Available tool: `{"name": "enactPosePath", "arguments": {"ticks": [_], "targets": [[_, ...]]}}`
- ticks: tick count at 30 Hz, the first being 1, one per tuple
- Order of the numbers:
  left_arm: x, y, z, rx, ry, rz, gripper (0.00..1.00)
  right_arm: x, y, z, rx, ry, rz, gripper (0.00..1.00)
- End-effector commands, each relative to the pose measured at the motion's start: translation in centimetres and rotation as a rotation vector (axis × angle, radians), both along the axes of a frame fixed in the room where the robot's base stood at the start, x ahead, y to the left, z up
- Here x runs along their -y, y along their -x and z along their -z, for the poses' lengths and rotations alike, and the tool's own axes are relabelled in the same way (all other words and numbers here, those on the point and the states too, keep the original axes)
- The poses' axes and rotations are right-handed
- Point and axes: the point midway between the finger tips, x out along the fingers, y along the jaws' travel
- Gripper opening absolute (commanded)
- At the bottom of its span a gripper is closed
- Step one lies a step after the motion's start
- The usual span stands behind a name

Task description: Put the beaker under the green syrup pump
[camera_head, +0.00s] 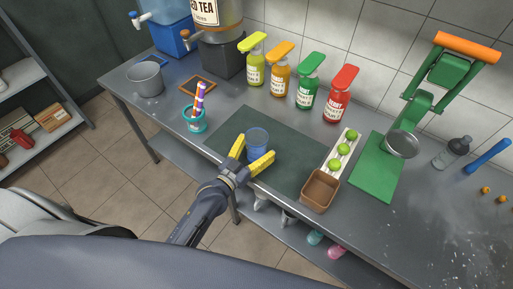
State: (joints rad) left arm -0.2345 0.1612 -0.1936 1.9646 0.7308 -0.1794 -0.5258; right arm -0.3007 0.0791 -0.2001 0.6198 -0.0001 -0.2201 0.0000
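The beaker (257,138) is a clear bluish cup standing upright on the dark mat in the middle of the counter. My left gripper (256,146), with yellow fingers, is spread open around the beaker's near side, one finger to each side. I cannot tell whether either finger touches it. The green syrup pump (308,89) is a bottle with a green top, standing in the row at the back between the orange and red ones. The spot in front of it is clear. My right gripper is not in view.
Yellow (254,68), orange (279,77) and red (337,103) pumps stand beside the green one. A teal cup with straws (195,122) is left of the mat (222,133). A lime tray (333,166), brown box (319,192) and green press (418,108) are to the right.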

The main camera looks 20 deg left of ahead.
Motion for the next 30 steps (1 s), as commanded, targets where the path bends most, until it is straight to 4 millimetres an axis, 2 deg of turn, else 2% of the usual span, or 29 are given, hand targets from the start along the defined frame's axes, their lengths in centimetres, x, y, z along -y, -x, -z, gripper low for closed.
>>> {"name": "enactPosePath", "arguments": {"ticks": [2,15,23,30], "targets": [[0.0,0.0,0.0,0.000,0.000,0.000,0.76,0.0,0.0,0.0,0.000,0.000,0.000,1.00],[0.0,0.0,0.0,0.001,0.000,0.000,0.25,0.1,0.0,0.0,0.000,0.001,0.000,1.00],[0.0,0.0,-0.2,0.001,0.000,0.000,0.25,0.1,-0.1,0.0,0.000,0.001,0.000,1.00],[0.1,0.0,-1.8,0.004,0.003,0.001,0.25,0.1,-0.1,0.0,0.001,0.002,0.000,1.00]]}}
